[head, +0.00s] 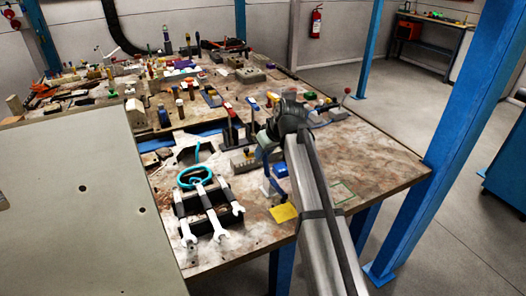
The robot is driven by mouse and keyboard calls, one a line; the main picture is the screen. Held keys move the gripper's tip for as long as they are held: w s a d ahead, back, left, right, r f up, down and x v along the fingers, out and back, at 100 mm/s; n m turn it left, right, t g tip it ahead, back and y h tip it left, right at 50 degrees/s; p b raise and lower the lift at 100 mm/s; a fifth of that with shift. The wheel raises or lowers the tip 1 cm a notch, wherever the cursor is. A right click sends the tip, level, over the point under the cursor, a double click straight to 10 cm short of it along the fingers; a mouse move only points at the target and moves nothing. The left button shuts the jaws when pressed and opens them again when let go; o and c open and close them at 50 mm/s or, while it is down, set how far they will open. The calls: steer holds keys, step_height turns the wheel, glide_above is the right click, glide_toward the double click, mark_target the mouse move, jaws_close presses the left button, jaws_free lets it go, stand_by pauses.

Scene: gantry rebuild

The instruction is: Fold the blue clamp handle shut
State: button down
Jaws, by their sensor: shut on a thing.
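A blue upright handle (252,104) stands left of my arm's end, on what looks like a toggle clamp. A red upright handle (229,109) stands to its left. My gripper (266,158) is at the end of my arm, low over the right part of the bench, just in front of the handles. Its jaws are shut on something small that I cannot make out. I cannot tell whether it touches the blue handle's clamp. The clamp's base is partly hidden by my arm.
The workbench (355,165) is bare at its right front. Wrenches (208,210) lie in a black rack, with a teal ring (194,176) behind. A grey metal block (242,160) and a yellow square (284,213) are close to my gripper. A pale panel (75,200) covers the left front.

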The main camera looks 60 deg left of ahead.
mark_target(265, 157)
steer(key=d+y, duration=0.2)
steer(key=shift+d+r+y, duration=0.1)
steer(key=shift+d+y, duration=0.1)
steer(key=shift+y, duration=0.1)
steer(key=shift+d+y, duration=0.5)
steer(key=shift+y, duration=0.4)
steer(key=c, duration=1)
jaws_free()
steer(key=shift+r, duration=0.1)
steer(key=v, duration=1.4)
steer(key=shift+w, duration=0.1)
